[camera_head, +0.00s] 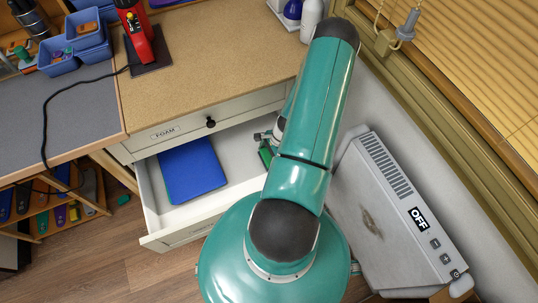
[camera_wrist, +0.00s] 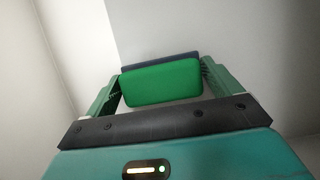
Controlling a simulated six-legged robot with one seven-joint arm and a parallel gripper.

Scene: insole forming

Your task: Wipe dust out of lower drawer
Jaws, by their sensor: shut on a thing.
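The lower drawer (camera_head: 148,200) is pulled open under the wooden worktop, with a pale interior. A blue sheet or stack (camera_head: 192,170) lies in its left part. My gripper (camera_wrist: 160,78) is shut on a green block (camera_wrist: 162,84), which looks like a sponge with a dark blue back layer. In the head view the block (camera_head: 266,154) shows as a small green patch at the drawer's right part, mostly hidden by my arm. The wrist view shows pale surfaces around the block. I cannot tell whether it touches the drawer floor, and I make out no dust.
The closed drawer labelled FOAM (camera_head: 165,133) sits just above. A grey machine reading OFF (camera_head: 385,215) stands at the right by the wall. A red tool (camera_head: 138,40) and blue bins (camera_head: 88,30) stand on the worktop. A rack (camera_head: 55,205) is at the lower left.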

